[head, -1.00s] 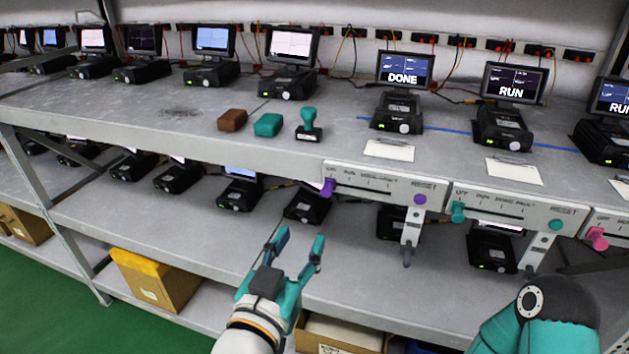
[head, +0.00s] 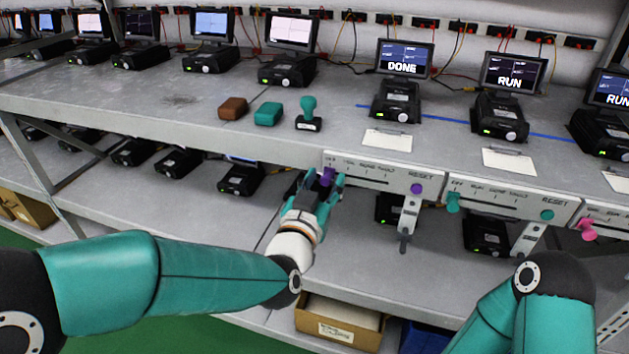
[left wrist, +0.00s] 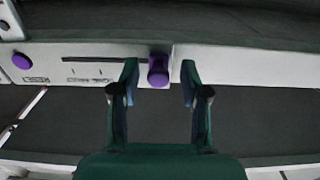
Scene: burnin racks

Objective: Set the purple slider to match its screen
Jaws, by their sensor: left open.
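The purple slider knob (head: 327,175) is at the left end of its slot on the white panel (head: 380,183), by the first mark. The screen (head: 404,59) above this panel reads DONE. My left gripper (head: 324,186) is open at the knob, one finger on each side. In the left wrist view the knob (left wrist: 158,70) lies between the open fingertips (left wrist: 160,78), with gaps showing on both sides. A purple button (head: 417,188) sits at the panel's right end under RESET. My right arm shows at lower right, but its gripper is out of view.
A panel with a teal knob (head: 453,201) is to the right, then one with a pink knob (head: 588,229). A stamp (head: 308,115) and teal and brown blocks (head: 268,113) lie on the shelf above.

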